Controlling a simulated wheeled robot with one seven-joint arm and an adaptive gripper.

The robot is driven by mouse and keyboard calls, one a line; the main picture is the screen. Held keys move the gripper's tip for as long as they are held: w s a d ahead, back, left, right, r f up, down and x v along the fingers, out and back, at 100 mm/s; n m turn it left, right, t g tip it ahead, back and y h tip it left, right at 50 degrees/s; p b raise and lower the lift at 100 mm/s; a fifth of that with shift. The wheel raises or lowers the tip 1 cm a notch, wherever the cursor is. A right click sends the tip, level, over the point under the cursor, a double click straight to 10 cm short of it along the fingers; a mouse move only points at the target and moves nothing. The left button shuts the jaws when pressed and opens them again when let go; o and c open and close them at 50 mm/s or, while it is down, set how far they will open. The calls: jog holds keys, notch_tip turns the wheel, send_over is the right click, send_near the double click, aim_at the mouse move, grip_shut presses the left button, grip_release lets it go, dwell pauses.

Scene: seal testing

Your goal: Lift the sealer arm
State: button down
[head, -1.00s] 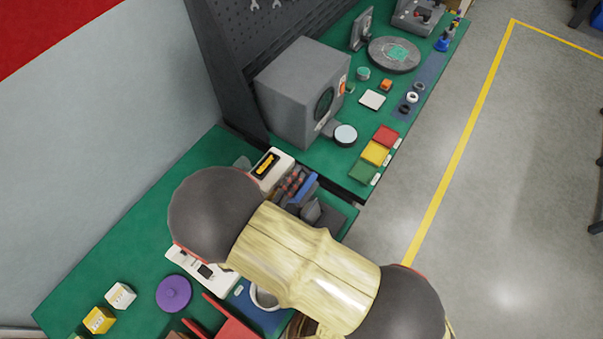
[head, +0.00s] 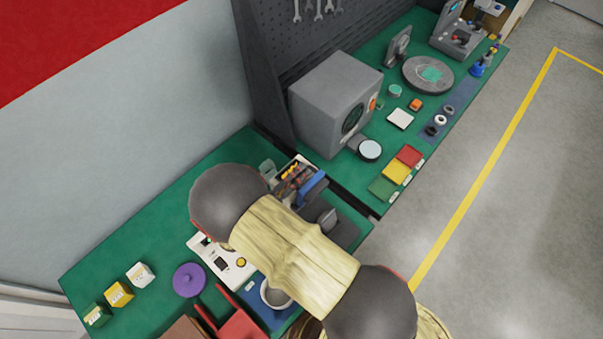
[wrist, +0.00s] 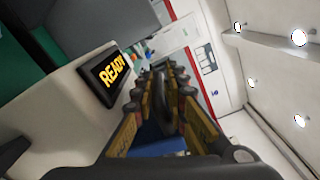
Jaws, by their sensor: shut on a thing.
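The sealer (head: 218,258) is a white machine on the green bench, with a dark window and buttons on its front panel. My arm crosses over it in the head view and hides much of it. In the wrist view, a white sealer housing (wrist: 75,120) at the left carries a lit screen (wrist: 113,72) reading READY. My gripper (head: 293,178) is over the sealer's far end. In the wrist view, my gripper (wrist: 166,75) is shut on a dark bar (wrist: 165,100) between its yellow-sided fingers, apparently the sealer arm's handle. How far the arm is raised is unclear.
A purple round lid (head: 189,280) lies left of the sealer. A red stand (head: 235,322) and a blue tray (head: 252,302) with a round cup are in front. Several small boxes (head: 119,293) stand at the left. A grey chamber (head: 333,95) stands beyond the gripper.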

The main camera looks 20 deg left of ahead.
jog(key=shift+f, duration=0.3)
jog(key=c, duration=2)
grip_release()
jog(key=shift+a, duration=0.2)
jog(key=shift+c, duration=0.2)
jog(key=shift+o, duration=0.8)
jog(key=shift+r, duration=0.1)
jog(key=v, duration=0.7)
jog(key=shift+s, duration=0.3)
jog(key=shift+s, duration=0.1)
